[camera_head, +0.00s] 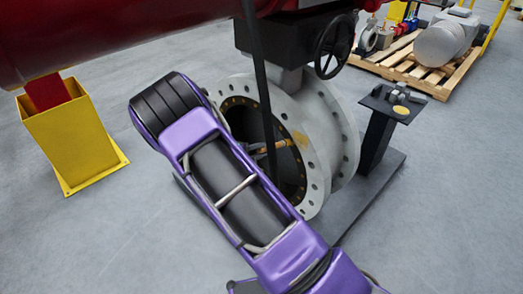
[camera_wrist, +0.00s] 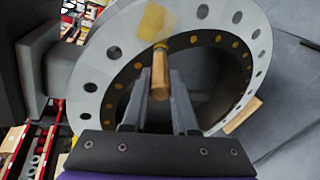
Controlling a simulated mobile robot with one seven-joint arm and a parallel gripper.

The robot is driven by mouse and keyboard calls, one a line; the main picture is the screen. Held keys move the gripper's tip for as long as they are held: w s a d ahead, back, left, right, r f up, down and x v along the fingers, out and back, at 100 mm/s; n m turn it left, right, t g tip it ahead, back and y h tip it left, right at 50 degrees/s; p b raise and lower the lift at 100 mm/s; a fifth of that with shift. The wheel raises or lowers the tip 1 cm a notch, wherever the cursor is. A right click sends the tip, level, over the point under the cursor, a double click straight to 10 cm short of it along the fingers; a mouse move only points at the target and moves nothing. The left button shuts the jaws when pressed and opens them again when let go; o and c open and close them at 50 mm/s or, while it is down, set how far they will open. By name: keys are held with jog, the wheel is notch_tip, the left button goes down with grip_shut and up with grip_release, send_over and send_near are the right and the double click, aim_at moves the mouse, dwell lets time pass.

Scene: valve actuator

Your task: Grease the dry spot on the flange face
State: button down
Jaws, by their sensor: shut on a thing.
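The flange (camera_head: 318,150) is a pale grey ring with bolt holes around a dark bore; it fills the upper part of the wrist view (camera_wrist: 85,75). A yellowish patch (camera_wrist: 143,33) lies on its face, and a small yellow mark shows there in the head view (camera_head: 300,138). My gripper (camera_wrist: 161,78) is shut on a brush with a wooden handle (camera_wrist: 159,62). The brush tip is at the lower edge of the patch; I cannot tell whether it touches.
A dark stand (camera_head: 380,125) with a yellow disc on top is at the right. A yellow support (camera_head: 68,135) stands left. A loaded pallet (camera_head: 420,70) is behind.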

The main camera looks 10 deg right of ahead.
jog(key=shift+w+d, duration=0.4)
jog(key=shift+d, duration=0.3)
dwell(0.5)
jog(key=s+d, duration=0.4)
jog(key=s, duration=0.2)
jog(key=shift+s, duration=0.15)
dwell(0.5)
jog(key=shift+a, duration=0.1)
jog(key=shift+w+a, duration=0.65)
jog(key=shift+w, duration=0.4)
jog(key=shift+w+a, duration=0.6)
jog(key=shift+w, duration=0.45)
jog(key=shift+w+a, duration=0.65)
jog(key=shift+w, duration=0.4)
jog(key=s+a, duration=0.3)
jog(key=a, duration=0.2)
jog(key=shift+s+a, duration=0.15)
jog(key=shift+a, duration=0.1)
